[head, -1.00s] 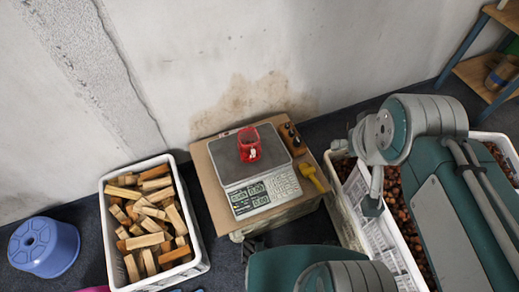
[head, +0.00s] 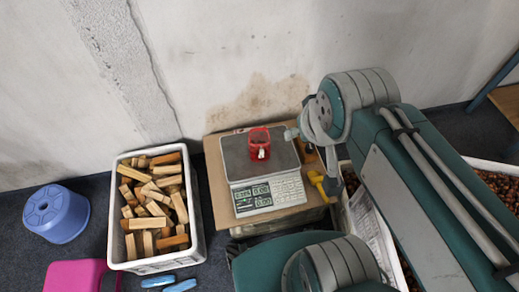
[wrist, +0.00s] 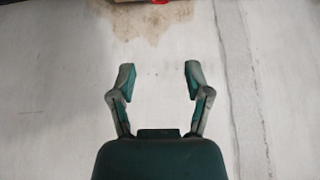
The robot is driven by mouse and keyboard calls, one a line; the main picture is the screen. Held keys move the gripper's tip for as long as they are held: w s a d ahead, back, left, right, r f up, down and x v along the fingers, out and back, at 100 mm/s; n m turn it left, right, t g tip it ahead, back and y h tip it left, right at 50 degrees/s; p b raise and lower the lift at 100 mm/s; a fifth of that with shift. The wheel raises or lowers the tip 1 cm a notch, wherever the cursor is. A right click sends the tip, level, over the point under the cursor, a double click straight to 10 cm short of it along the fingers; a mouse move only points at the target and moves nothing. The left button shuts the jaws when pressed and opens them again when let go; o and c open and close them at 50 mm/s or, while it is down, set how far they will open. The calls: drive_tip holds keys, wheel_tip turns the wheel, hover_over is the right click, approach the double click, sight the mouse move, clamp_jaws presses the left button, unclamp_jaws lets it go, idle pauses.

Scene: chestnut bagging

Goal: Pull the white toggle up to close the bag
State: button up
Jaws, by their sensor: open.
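A small red bag (head: 259,139) stands open-topped on the plate of the grey scale (head: 235,158). The white toggle (head: 262,153) shows on the bag's front side, low down. My gripper (head: 292,133) is to the right of the bag at the scale's right edge, apart from it. In the wrist view my gripper (wrist: 160,75) has its two fingers spread with nothing between them, facing the wall. A sliver of red, likely the bag (wrist: 160,2), is at the top edge of that view.
The scale rests on a cardboard-topped stand (head: 215,215). A yellow-handled tool (head: 318,185) lies to its right. A white crate (head: 118,235) of wood blocks stands left, a blue stool (head: 56,213) beyond. A chestnut crate (head: 495,163) is right, partly behind my arm.

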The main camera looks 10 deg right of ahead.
drive_tip(key=shift+a, duration=0.15)
drive_tip(key=shift+d, duration=0.2)
drive_tip(key=g, duration=0.6)
hover_over(262, 150)
wheel_tip(262, 150, down, 43)
drive_tip(key=shift+m, duration=0.4)
wheel_tip(262, 150, down, 11)
drive_tip(key=shift+a+f, duration=0.1)
drive_tip(key=shift+f, duration=0.1)
